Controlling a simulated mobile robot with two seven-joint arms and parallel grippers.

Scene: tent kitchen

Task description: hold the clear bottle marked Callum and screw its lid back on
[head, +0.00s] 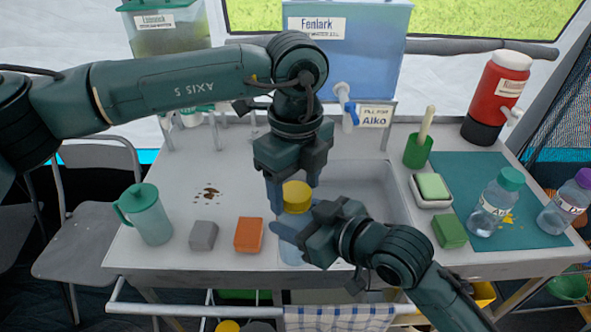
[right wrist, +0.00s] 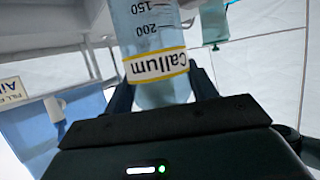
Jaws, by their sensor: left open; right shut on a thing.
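The clear bottle marked Callum (head: 291,254) is upright at the sink's left edge, partly hidden by my right gripper. My right gripper (head: 293,232) is shut on its body. The right wrist view shows the bottle (right wrist: 160,92) between the fingers, its yellow-edged Callum label appearing upside down. A yellow lid (head: 297,196) sits at the bottle's top; I cannot tell whether it is screwed tight. My left gripper (head: 291,190) points down over the lid and is open, with one finger beside the lid's left side. Whether the fingers touch the lid is unclear.
An orange sponge (head: 249,235), a grey block (head: 203,235) and a green jug (head: 145,214) stand to the left. The sink basin (head: 375,190) is behind and right. Bottles with green (head: 496,202) and purple lids (head: 565,202) stand far right. The water tank's tap (head: 346,103) is behind.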

